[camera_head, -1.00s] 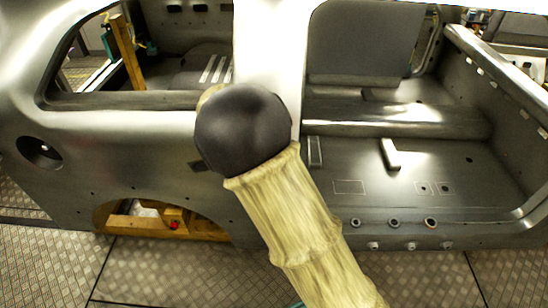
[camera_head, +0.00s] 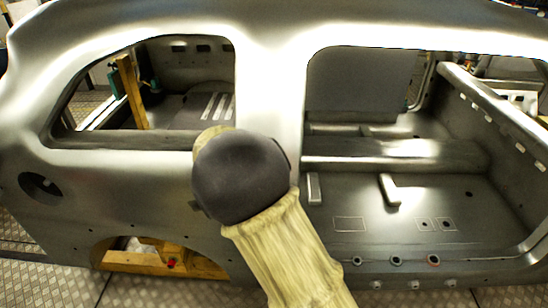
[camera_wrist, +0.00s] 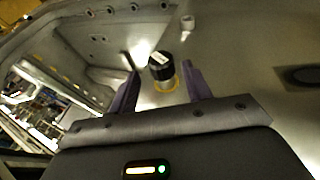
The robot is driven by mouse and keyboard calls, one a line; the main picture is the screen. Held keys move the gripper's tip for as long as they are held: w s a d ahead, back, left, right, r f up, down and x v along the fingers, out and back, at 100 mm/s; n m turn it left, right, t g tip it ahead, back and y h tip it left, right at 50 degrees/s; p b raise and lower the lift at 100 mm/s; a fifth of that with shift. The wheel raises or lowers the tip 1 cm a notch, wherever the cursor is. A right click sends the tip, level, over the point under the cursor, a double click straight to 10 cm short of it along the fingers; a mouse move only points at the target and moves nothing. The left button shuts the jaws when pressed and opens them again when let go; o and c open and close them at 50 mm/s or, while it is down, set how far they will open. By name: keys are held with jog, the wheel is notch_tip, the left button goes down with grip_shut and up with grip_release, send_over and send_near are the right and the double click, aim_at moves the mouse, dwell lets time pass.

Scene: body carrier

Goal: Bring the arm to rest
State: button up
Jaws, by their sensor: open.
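My gripper (camera_wrist: 160,72) shows in the wrist view with its two dark purple fingers apart. A black-topped cylinder (camera_wrist: 160,66) with a pale label and a yellow ring appears between the fingertips; I cannot tell how far beyond them it is. Nothing is seen gripped. In the head view my arm, with its beige sleeve and dark round joint, rises in front of the car body (camera_head: 270,95). My gripper is hidden there.
The bare metal car body fills the head view. It has a rear window opening (camera_head: 75,125) at left and a large door opening (camera_head: 303,120) at right. A wooden post (camera_head: 131,90) stands inside at left. Patterned metal floor (camera_head: 140,292) shows below.

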jog(key=s+d+f+y+b, duration=0.1)
jog(key=s+d+y+b, duration=0.1)
jog(key=s+d, duration=0.7)
jog(key=s+d+f+g+y+b, duration=0.1)
jog(key=s+d+f+y+b, duration=0.1)
jog(key=s+d, duration=0.7)
jog(key=shift+s+f+y+b, duration=0.2)
jog(key=shift+s+y+b, duration=0.15)
jog(key=shift+y+b, duration=0.05)
